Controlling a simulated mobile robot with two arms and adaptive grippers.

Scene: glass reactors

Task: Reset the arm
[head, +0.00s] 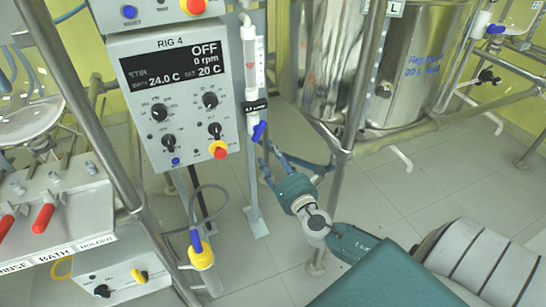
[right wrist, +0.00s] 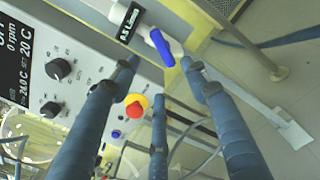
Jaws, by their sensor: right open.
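My right gripper (head: 268,158) comes in from the lower right in the head view. Its fingers are spread, with nothing between them. It is just below and right of a blue valve handle (head: 259,131) on a thin vertical tube fitting beside the RIG 4 control box (head: 180,90). In the right wrist view, the open fingers (right wrist: 160,75) point toward the blue handle (right wrist: 162,47), which lies beyond the fingertips. I cannot tell the exact gap, but I see no grip on it. My left gripper is not in view.
A metal post (head: 362,90) and a large steel vessel (head: 400,70) stand right of the fitting. A red and yellow button (head: 218,150) is on the control box. A yellow-capped cylinder (head: 202,260) stands below. Open floor lies around my right arm.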

